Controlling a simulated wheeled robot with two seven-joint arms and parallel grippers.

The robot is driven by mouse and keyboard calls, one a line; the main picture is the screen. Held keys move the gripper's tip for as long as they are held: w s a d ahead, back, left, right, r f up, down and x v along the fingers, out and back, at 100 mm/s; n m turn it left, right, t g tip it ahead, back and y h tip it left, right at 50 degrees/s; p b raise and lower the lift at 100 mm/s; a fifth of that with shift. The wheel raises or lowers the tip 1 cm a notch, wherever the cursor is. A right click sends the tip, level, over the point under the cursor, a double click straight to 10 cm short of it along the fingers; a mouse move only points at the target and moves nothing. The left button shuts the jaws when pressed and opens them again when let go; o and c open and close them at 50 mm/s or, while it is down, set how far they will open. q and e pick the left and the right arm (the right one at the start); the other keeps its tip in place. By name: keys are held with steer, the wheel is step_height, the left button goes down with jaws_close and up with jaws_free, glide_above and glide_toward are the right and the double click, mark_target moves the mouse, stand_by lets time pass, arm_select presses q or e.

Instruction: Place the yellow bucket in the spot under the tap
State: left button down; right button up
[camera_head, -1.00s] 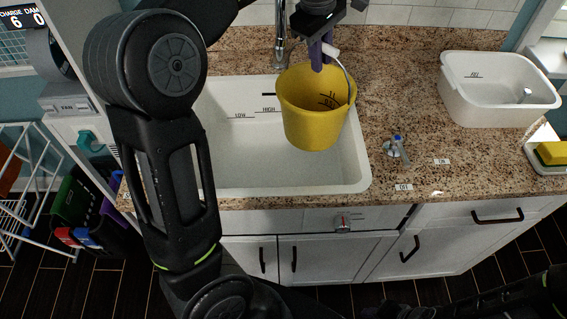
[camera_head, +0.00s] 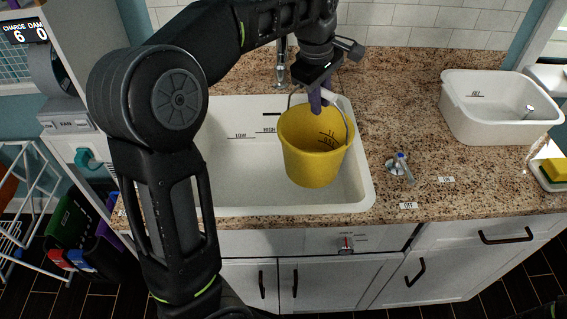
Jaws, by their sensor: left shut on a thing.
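The yellow bucket (camera_head: 310,160) hangs upright by its wire handle over the right half of the white sink (camera_head: 230,170). Marks show on its inner wall. My left gripper (camera_head: 322,102) is above the bucket's far rim and shut on its handle. The metal tap (camera_head: 282,68) stands behind the sink, left of the gripper and partly hidden by my arm. The spot under the tap is partly hidden by the bucket. I cannot tell whether the bucket touches the sink floor. My right gripper is not in view.
A white tub (camera_head: 495,108) stands on the speckled counter at the right. A blue-topped valve (camera_head: 400,166) sits right of the sink. A yellow sponge (camera_head: 554,172) lies at the far right. The sink's left half is free, with LOW and HIGH marks.

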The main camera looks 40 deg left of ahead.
arm_select(q)
steer(key=s+a+f+p, duration=0.1)
steer(key=s+a+f, duration=0.1)
steer(key=f, duration=1)
steer(key=shift+s+a+f+p, duration=0.2)
steer(key=shift+a+p, duration=0.2)
steer(key=shift+a, duration=0.2)
steer(key=s+a, duration=0.1)
steer(key=a+p, duration=0.1)
steer(key=s+a, duration=0.1)
steer(key=shift+s+a+f+p, duration=0.15)
steer(key=shift+s+f+p, duration=0.1)
steer(key=shift+s+p, duration=0.1)
steer(key=shift+w+f, duration=0.15)
steer(key=shift+f, duration=0.15)
steer(key=shift+f, duration=0.15)
steer(key=c, duration=1.3)
jaws_free()
steer(key=shift+c, duration=0.2)
